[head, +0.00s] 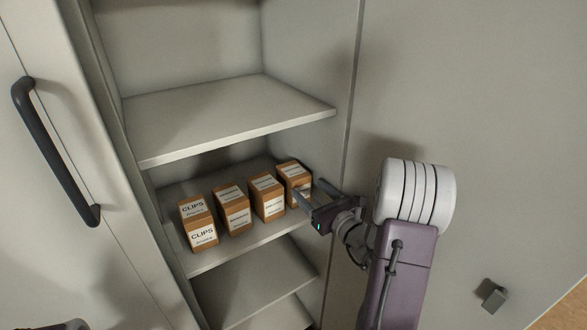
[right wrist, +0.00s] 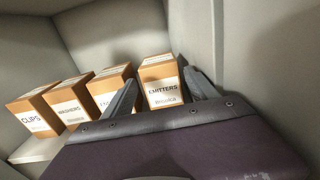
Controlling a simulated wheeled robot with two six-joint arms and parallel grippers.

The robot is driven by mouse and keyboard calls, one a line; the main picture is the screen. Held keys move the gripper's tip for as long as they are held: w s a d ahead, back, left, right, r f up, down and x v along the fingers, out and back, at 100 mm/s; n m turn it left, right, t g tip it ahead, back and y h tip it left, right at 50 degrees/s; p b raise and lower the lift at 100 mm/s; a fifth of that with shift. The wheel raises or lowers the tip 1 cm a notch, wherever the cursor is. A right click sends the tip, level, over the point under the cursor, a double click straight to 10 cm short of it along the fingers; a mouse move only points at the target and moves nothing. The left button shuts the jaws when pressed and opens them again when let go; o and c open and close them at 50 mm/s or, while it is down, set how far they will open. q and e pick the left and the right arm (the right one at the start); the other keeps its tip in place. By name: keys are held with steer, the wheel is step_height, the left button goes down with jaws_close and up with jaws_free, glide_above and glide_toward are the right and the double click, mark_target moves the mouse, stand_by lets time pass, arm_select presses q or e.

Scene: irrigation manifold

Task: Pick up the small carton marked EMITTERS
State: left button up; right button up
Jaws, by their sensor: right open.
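The small carton marked EMITTERS (right wrist: 162,88) is brown with white labels. In the head view it is the rightmost carton (head: 291,171) in a row on a cabinet shelf, partly covered by my right gripper (head: 307,189). In the right wrist view the open fingers of my right gripper (right wrist: 160,80) point toward it, one on each side in the picture. I cannot tell how far the fingertips reach along its sides. It stands upright on the shelf and is not gripped.
Left of it stand a carton (head: 267,197) with a partly hidden label, a WASHERS carton (right wrist: 70,105) and a CLIPS carton (head: 199,224). Another shelf (head: 230,115) is close above. The cabinet's side wall (head: 340,150) is close on the right. A lower shelf (head: 255,285) looks empty.

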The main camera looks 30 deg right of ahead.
mark_target(296, 176)
steer(key=w, duration=0.2)
steer(key=shift+w+a+f, duration=0.1)
steer(key=shift+w+f, duration=0.05)
steer(key=shift+w, duration=0.35)
steer(key=w, duration=0.2)
steer(key=w+p, duration=0.1)
steer(key=w, duration=0.1)
steer(key=shift+w+a+r, duration=0.1)
steer(key=shift+a+r, duration=0.1)
steer(key=shift+r, duration=0.1)
steer(key=shift+w, duration=0.45)
steer(key=shift+s, duration=0.1)
steer(key=shift+c, duration=1.2)
arm_select(q)
step_height(296, 176, up, 2)
steer(key=shift+r, duration=0.1)
arm_select(e)
steer(key=c, duration=1)
